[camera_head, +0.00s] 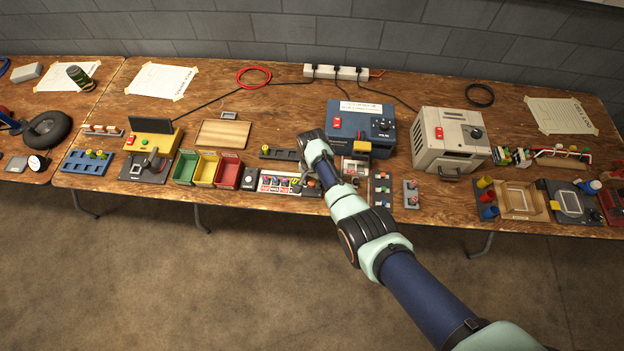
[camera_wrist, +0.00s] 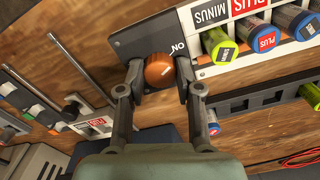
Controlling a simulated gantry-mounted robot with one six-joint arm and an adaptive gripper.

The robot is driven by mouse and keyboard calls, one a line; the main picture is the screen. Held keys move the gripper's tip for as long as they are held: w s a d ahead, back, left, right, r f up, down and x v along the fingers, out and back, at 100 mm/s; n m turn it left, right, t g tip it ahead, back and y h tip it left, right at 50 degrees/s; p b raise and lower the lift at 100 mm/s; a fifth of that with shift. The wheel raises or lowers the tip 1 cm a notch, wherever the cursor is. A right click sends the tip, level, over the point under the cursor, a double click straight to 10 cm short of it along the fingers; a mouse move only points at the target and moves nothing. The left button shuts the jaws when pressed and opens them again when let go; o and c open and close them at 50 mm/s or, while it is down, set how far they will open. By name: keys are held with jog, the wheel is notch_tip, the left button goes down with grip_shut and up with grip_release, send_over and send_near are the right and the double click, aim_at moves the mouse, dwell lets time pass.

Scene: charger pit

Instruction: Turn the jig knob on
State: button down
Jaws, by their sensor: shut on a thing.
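The jig knob (camera_wrist: 159,68) is a round orange-brown knob on a dark plate (camera_wrist: 132,42) in the wrist view. A white ON mark (camera_wrist: 178,47) is printed on the plate to its upper right. A pale mark shows on the knob, but I cannot tell which setting it points to. My gripper (camera_wrist: 157,74) is shut on the knob, one finger on each side. In the head view, my wrist and arm hide the knob at the right end of the battery jig (camera_head: 268,189).
Batteries with MINUS and PLUS labels (camera_wrist: 252,6) sit close beside the knob plate. A blue charger box (camera_head: 353,122) stands behind my arm. A grey box (camera_head: 447,137) stands to the right. Red, yellow and green bins (camera_head: 228,172) lie to the left.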

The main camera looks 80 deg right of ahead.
aim_at(312, 182)
dwell(0.3)
jog(key=c, duration=0.8)
grip_release()
jog(key=shift+o, duration=0.2)
jog(key=shift+r, duration=0.1)
notch_tip(312, 182, up, 12)
